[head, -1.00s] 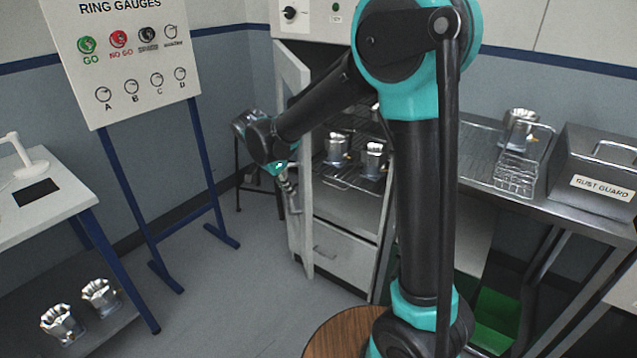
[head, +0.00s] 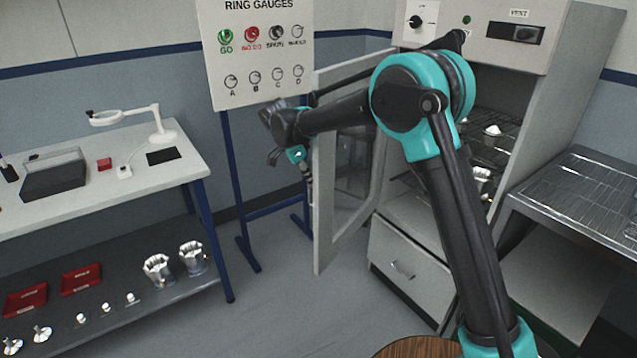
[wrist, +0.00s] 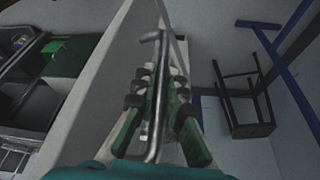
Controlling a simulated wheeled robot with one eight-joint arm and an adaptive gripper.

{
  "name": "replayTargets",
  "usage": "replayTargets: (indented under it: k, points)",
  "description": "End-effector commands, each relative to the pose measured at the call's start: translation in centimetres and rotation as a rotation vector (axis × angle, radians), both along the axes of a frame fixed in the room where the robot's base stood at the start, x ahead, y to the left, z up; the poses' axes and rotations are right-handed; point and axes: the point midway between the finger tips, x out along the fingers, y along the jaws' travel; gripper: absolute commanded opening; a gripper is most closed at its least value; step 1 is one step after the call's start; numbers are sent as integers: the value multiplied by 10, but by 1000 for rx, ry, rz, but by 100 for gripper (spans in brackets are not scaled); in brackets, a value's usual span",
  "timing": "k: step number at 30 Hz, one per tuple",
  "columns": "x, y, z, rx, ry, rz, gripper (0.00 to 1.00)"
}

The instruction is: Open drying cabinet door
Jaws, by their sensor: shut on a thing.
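The drying cabinet (head: 475,52) stands at the right of the head view, with wire racks and metal housings inside. Its door (head: 325,200) is swung well out to the left, and its window shows. My gripper (head: 306,170) is at the door's outer edge in the head view, small and partly hidden by my wrist. In the wrist view, my gripper (wrist: 160,95) is shut on the metal bar handle (wrist: 155,130), which runs between its fingers. The door's pale face (wrist: 95,85) shows beside it.
A ring gauges board (head: 255,55) on blue legs stands behind the door. A bench (head: 180,180) with housings on its lower shelf is at left. A wire-topped metal table (head: 585,195) stands at right. The floor between bench and cabinet is clear.

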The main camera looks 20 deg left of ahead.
Motion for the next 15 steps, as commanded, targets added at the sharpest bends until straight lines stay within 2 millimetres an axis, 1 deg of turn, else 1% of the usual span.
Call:
replayTargets:
  k: [4,14,15]
  points:
    - [3,4,0,0,-2,-1,0]
    - [3,4,0,0,-2,-1,0]
    - [3,4,0,0,-2,-1,14]
